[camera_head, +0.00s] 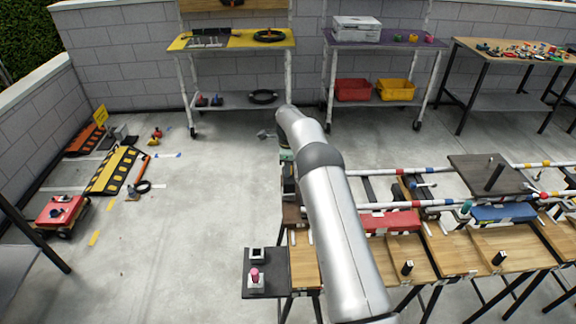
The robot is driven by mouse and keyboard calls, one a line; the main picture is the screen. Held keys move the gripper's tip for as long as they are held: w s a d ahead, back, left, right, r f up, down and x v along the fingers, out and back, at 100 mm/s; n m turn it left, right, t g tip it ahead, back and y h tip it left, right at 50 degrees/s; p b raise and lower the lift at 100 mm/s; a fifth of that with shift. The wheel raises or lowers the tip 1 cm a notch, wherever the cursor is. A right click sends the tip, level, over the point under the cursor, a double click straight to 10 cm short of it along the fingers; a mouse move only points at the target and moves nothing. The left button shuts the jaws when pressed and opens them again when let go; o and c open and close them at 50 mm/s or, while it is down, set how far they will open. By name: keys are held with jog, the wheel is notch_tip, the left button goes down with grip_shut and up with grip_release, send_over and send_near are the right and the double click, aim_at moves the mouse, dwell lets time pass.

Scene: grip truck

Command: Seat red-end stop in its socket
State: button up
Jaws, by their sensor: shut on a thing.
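My gripper (289,188) hangs below the far end of my arm, at the left end of the workbench, and is partly hidden by the arm. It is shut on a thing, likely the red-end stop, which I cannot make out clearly. A small dark shelf (262,286) juts out at the bench's left end. On it are a pale holder with a dark square opening (257,254) and a pink-knobbed piece (255,275) standing in a pale base. Banded white rails (390,205) run along the bench to the right. I cannot pick out the stop's socket.
Red (390,221) and blue (503,213) blocks lie along the near rail. A dark plate with a post (485,172) lies over the rails. A red cart (62,213) and striped ramp (113,170) are on the left floor. The floor between is open.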

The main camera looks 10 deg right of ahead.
jog(key=shift+f+b, duration=0.85)
jog(key=shift+f, duration=0.65)
jog(key=o, duration=1)
jog(key=shift+o, duration=0.2)
notch_tip(320, 180, up, 17)
jog(key=shift+r+b, duration=0.2)
jog(key=shift+b, duration=0.25)
